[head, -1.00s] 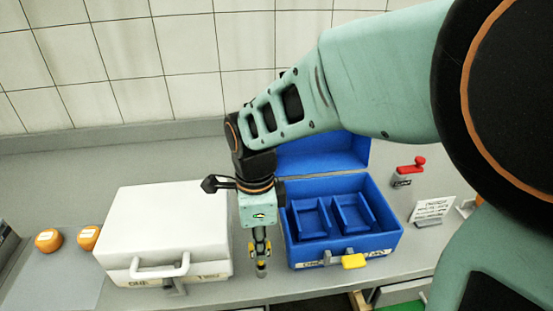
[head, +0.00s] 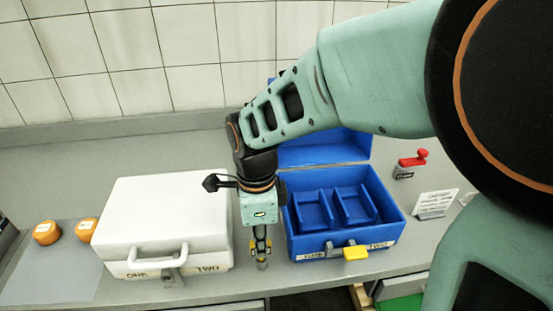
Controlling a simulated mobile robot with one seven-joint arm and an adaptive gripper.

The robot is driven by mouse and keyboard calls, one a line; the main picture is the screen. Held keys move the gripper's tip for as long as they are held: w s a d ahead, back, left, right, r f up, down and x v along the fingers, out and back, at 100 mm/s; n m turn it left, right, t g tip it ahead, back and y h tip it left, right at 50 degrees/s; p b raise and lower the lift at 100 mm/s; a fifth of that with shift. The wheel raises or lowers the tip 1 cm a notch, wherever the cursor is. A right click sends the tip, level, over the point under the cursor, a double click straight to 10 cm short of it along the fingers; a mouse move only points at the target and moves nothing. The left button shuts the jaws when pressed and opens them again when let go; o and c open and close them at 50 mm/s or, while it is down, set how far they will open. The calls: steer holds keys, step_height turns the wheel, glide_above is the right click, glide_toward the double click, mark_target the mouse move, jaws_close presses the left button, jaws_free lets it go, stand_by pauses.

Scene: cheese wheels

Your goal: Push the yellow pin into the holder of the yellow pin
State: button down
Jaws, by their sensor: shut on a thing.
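My gripper (head: 261,247) points straight down between the white case (head: 165,215) and the open blue case (head: 385,185), close to the counter's front edge. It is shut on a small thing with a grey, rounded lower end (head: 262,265). Yellow bits show at both sides of the fingertips; I cannot tell whether they belong to the fingers or to a held yellow pin. I cannot make out a pin hole or holder.
The white case is closed, with its handle (head: 158,257) in front. Orange-yellow cheese wheels (head: 46,232) lie at the left. A red-handled device (head: 411,163) and a white sign card (head: 436,204) stand at the right. The blue case has two empty compartments.

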steer(key=shift+f+b, duration=0.6)
steer(key=shift+f, duration=0.3)
steer(key=c, duration=1.8)
jaws_free()
steer(key=shift+r, duration=0.15)
step_height(320, 180, up, 7)
steer(key=shift+r, duration=0.2)
